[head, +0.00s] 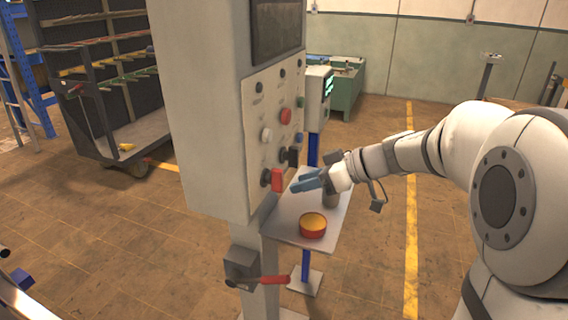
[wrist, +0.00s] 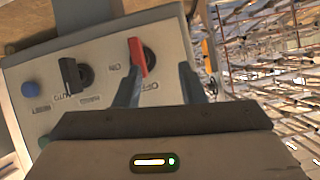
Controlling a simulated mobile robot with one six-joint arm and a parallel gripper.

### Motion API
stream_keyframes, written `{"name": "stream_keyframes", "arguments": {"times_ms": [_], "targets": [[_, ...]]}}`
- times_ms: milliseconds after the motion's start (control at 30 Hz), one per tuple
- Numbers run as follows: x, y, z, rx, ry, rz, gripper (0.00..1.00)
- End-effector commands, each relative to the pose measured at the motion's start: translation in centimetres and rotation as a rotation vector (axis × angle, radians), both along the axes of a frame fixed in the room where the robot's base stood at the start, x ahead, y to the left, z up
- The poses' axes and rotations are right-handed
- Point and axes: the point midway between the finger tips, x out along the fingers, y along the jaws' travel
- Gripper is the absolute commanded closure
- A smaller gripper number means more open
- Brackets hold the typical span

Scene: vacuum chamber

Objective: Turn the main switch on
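The main switch appears to be the red handle (head: 277,180) on a black base, low on the front panel of a grey control cabinet. In the wrist view the red handle (wrist: 139,56) is at the upper middle, with ON and OFF labels beside it, seen upside down. My gripper (head: 300,180) is just right of the handle in the head view, its blue fingers pointing at the panel. In the wrist view my gripper (wrist: 160,69) is open, fingers apart, with the handle near the left fingertip. I cannot tell whether they touch.
A black selector switch (wrist: 72,75) and a blue button (wrist: 31,89) are beside the red handle. A small shelf (head: 285,228) with an orange round container (head: 313,225) lies below my gripper. A red-handled lever box (head: 242,268) is below the cabinet.

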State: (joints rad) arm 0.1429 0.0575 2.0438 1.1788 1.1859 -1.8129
Motion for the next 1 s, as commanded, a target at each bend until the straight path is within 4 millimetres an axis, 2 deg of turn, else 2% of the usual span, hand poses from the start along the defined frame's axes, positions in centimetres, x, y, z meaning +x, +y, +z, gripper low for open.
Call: {"name": "stream_keyframes", "arguments": {"times_ms": [100, 267, 700, 1000], "targets": [[2.1, -0.2, 1.1, 0.049, -0.113, 0.023, 0.64], [3.2, 0.1, 1.5, 0.071, -0.180, 0.035, 0.64], [5.2, 5.6, -0.8, 0.071, -0.181, 0.036, 0.64], [5.5, 6.5, -1.3, 0.070, -0.182, 0.034, 0.64]]}}
